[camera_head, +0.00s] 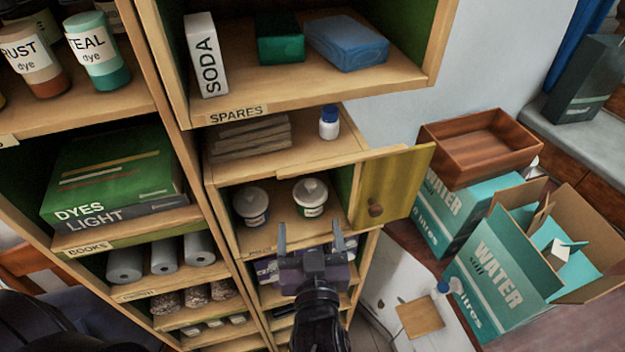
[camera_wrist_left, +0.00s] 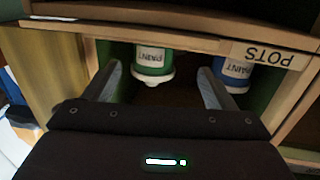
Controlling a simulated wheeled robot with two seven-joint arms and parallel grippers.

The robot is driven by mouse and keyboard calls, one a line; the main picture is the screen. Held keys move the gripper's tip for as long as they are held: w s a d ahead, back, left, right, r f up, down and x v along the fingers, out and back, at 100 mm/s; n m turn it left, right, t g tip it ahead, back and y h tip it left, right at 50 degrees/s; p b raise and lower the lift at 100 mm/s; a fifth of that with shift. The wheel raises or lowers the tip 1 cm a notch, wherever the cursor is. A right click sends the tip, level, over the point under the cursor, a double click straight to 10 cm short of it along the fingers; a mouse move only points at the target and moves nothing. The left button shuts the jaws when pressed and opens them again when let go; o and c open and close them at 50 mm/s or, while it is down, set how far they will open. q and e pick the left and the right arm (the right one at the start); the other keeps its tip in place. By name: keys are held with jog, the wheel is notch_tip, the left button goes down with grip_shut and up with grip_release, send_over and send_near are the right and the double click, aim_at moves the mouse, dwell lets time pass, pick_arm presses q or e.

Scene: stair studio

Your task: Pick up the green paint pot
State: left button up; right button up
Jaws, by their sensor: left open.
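My left gripper (camera_head: 310,230) is open and empty, in front of the compartment. In the wrist view its fingers (camera_wrist_left: 160,78) line up on either side of the green pot; contact is not visible. My right gripper is out of view.
An olive door (camera_head: 393,186) with a round knob stands open right of the compartment. The POTS label (camera_wrist_left: 264,56) is on the shelf edge. A shelf with a small blue-capped bottle (camera_head: 329,122) is above. Water boxes (camera_head: 500,275) stand at the right.

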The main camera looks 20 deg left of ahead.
aim_at(312, 208)
pick_arm(q)
jog(key=shift+x, duration=1.05)
jog(key=shift+w+a+r+p, duration=0.1)
jog(key=shift+w+r+p, duration=0.05)
jog(key=shift+w+p, duration=0.2)
jog(key=shift+w+r+p, duration=0.15)
jog(key=shift+p, duration=0.15)
jog(key=shift+w+a+r+p, duration=0.15)
jog(key=shift+w+p, duration=0.25)
jog(key=shift+w, duration=0.2)
jog(key=shift+w+r+p, duration=0.1)
jog(key=shift+w+p, duration=0.3)
jog(key=shift+w, duration=0.2)
jog(key=shift+w+a+f, duration=0.2)
jog(key=shift+w, duration=0.35)
jog(key=shift+w+a+f, duration=0.2)
jog(key=shift+w+a, duration=0.05)
jog(key=shift+w, duration=0.3)
jog(key=shift+w+a, duration=0.1)
jog(key=shift+w, duration=0.1)
jog(key=shift+s, duration=0.15)
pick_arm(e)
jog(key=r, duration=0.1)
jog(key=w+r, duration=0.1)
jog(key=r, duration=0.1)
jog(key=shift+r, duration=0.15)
